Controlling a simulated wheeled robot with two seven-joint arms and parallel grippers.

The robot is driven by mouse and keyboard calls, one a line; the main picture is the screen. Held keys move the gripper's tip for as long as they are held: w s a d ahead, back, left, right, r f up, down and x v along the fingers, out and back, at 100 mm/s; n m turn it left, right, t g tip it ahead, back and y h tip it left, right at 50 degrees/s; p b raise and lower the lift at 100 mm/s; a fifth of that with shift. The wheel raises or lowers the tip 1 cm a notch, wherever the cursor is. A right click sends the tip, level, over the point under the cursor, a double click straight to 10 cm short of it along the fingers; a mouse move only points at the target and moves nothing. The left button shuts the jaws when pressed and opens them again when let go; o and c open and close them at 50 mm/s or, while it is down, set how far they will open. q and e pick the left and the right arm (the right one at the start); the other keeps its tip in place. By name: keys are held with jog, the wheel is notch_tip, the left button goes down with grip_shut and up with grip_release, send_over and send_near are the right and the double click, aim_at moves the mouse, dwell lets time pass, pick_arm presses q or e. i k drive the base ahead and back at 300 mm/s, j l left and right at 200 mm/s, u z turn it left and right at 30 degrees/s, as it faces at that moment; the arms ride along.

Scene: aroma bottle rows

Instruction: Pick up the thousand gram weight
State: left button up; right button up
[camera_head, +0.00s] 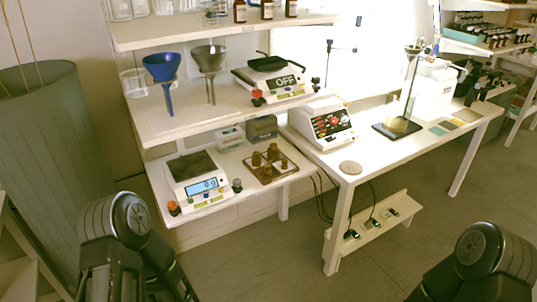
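Several brass-brown weights stand upright on a brown wooden tray (265,180) on the lower shelf. One weight (273,152) is at the back, one (256,159) is at the left, and others stand nearer the front and right. Their markings are too small to read, so I cannot tell for sure which is the thousand gram weight. Parts of both my arms show at the bottom left and bottom right. Neither gripper's fingertips can be made out, and both arms are well apart from the tray.
A lit digital scale (196,180) stands left of the tray, and small boxes (262,128) stand behind it. The upper shelf (150,122) with funnels overhangs the back. A white instrument (322,122) sits on the right table. Open floor lies in front.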

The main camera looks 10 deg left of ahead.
aim_at(273, 151)
jog(key=i+l+u, duration=0.1)
jog(key=l, duration=0.3)
jog(key=i+l, duration=0.3)
jog(key=i+l+u, duration=0.15)
jog(key=l, duration=0.35)
jog(key=i+l, duration=0.2)
jog(key=l, duration=0.25)
jog(key=i+l+u, duration=0.15)
jog(key=l, duration=0.25)
jog(key=i+l, duration=0.15)
jog(key=l, duration=0.3)
jog(key=i+l+u, duration=0.15)
jog(key=l, duration=0.3)
jog(key=i+l, duration=0.1)
jog(key=l, duration=0.35)
jog(key=u, duration=0.05)
